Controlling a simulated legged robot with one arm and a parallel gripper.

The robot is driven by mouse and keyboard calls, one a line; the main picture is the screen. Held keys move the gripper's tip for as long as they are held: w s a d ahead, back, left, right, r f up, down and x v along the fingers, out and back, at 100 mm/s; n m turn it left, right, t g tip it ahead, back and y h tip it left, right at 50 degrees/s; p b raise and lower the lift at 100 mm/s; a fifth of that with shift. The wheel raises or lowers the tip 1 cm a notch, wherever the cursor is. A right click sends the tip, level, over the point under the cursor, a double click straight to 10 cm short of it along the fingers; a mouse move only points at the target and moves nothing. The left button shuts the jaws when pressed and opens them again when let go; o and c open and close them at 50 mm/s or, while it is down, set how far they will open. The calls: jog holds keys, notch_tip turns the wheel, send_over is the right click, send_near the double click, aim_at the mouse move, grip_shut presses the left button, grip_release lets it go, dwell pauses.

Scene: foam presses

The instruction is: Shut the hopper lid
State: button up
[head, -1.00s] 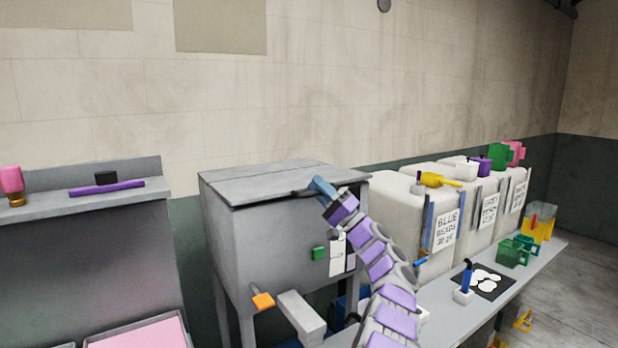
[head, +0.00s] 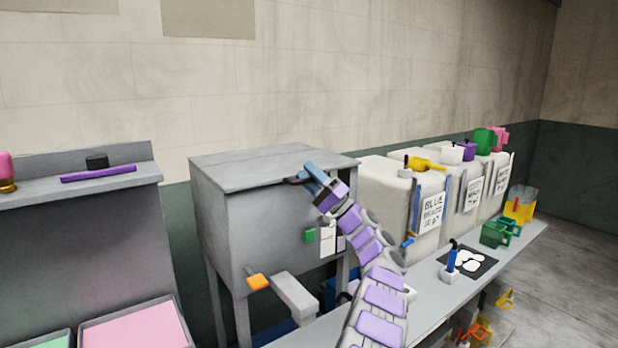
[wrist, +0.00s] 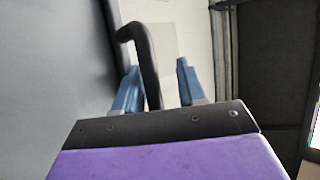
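The hopper (head: 262,235) is a grey box on legs, left of the bead bins in the head view. Its grey lid (head: 265,166) lies flat or nearly flat across the top; I cannot tell if a small gap remains. A dark bent handle (head: 294,180) sticks out at the lid's front edge. My gripper (head: 312,174) is at this handle, at the front right of the lid. In the wrist view the dark handle (wrist: 148,62) passes between the two blue fingers of my gripper (wrist: 157,80), which stand apart with space at the right finger.
White bins (head: 395,190) with scoops on top stand to the right, behind a grey bench (head: 440,300). A shelf with trays is at the left.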

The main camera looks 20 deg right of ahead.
jog(key=shift+w+d+f, duration=0.1)
jog(key=shift+d, duration=0.25)
jog(key=shift+d+f, duration=0.1)
jog(key=shift+f, duration=0.05)
jog(key=p+v, duration=0.1)
jog(key=v, duration=1.6)
jog(key=shift+p, duration=0.4)
